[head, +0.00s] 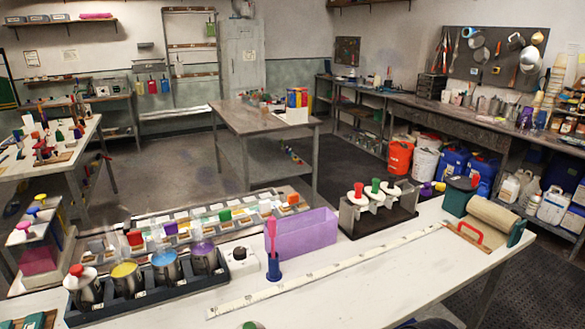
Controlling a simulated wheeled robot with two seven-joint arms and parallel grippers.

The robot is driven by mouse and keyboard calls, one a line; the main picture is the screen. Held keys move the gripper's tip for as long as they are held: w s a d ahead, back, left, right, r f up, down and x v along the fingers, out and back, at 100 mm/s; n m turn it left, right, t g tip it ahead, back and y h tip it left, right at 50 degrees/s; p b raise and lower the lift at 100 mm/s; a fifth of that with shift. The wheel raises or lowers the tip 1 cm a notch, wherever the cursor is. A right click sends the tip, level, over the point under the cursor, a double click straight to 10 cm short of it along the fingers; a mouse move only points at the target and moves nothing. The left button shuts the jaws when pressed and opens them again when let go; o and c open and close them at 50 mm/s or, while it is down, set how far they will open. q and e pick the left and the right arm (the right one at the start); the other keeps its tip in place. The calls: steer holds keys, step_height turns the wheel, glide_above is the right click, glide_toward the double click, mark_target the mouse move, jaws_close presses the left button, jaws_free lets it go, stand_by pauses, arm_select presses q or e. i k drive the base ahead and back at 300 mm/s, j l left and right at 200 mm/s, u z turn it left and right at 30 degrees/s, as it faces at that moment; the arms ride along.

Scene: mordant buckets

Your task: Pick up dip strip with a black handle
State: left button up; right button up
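I cannot make out for sure a dip strip with a black handle. A black knob or handle (240,253) sits on a small white block beside the dark tray; I cannot tell whether it belongs to a strip. Neither of my grippers can be made out in the head view. A dark shape cut off at the bottom edge, right of the middle, is unclear.
Behind the blue holder is a purple bin (302,236). A long measuring strip (325,272) crosses the bench. A dark rack (380,215) with coloured tops stands right. The front middle bench is mostly clear.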

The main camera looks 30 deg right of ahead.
mark_target(389, 188)
steer(key=z, duration=1.7)
